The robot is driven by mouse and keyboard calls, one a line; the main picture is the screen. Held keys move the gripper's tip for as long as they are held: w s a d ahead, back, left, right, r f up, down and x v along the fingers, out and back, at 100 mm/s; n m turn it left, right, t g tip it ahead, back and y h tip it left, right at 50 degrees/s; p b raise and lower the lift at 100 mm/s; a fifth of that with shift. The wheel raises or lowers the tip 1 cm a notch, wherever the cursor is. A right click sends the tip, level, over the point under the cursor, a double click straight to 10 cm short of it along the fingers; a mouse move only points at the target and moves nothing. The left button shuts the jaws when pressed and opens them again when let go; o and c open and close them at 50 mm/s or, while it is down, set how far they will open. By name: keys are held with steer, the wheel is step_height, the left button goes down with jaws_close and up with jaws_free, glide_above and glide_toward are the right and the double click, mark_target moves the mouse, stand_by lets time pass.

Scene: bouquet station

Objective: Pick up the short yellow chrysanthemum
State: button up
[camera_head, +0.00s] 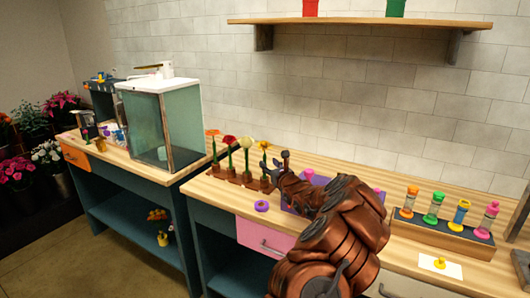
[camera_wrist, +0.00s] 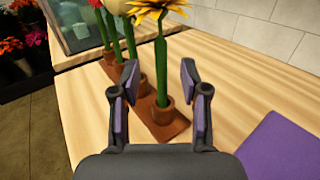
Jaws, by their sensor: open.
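The yellow chrysanthemum (camera_wrist: 158,5) stands upright at the near right end of a brown rack (camera_wrist: 170,131), its green stem rising from a small brown cup. In the wrist view its head is cut off by the top edge. In the head view the yellow flower (camera_head: 263,146) is beside my gripper (camera_head: 273,175). My gripper (camera_wrist: 159,78) is open, and the stem shows between its two fingers in the wrist view, with gaps on both sides. I cannot tell how far beyond the fingertips it stands.
A cream flower (camera_head: 246,143), a red flower (camera_head: 230,141) and an orange flower (camera_head: 213,133) stand further left in the rack. A purple ring (camera_head: 262,206) lies near the front edge. A purple item (camera_wrist: 285,150) is at right. A glass case (camera_head: 165,125) stands left.

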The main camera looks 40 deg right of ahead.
mark_target(265, 158)
steer(key=shift+r+p+x, duration=0.2)
steer(key=shift+p+x, duration=0.7)
steer(key=shift+x, duration=0.5)
steer(key=shift+p+x, duration=0.45)
steer(key=shift+x, duration=0.8)
steer(key=shift+d, duration=0.1)
jaws_close()
